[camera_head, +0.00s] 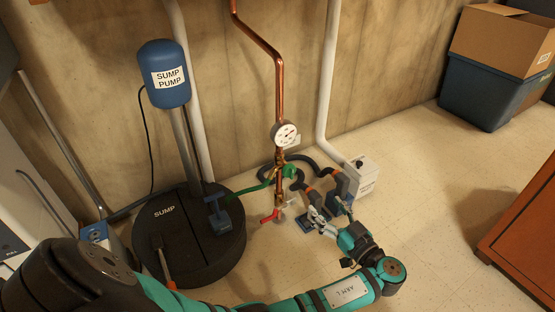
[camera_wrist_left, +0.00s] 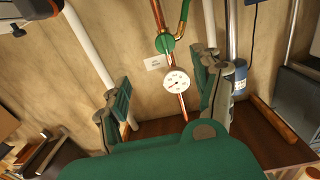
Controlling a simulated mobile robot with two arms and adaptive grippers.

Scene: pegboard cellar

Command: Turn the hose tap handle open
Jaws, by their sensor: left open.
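In the head view a copper pipe runs down the wall to a round white gauge (camera_head: 285,133). Below the gauge sit a round green handle (camera_head: 290,171) and, lower, a red lever (camera_head: 270,216); I cannot tell which is the hose tap handle. My left gripper (camera_head: 329,207) is open and empty, to the right of the red lever and apart from it. In the left wrist view the open fingers (camera_wrist_left: 165,80) frame the gauge (camera_wrist_left: 177,79) and copper pipe, with a round green part (camera_wrist_left: 165,43) beyond. The right gripper is not in view.
A black sump lid (camera_head: 188,238) with a blue pump (camera_head: 164,73) stands left of the pipe. A green hose (camera_head: 250,188) runs between them. A white box (camera_head: 362,176) and dark hose sit to the right. Bare floor (camera_head: 440,170) lies farther right, before a wooden cabinet (camera_head: 522,232).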

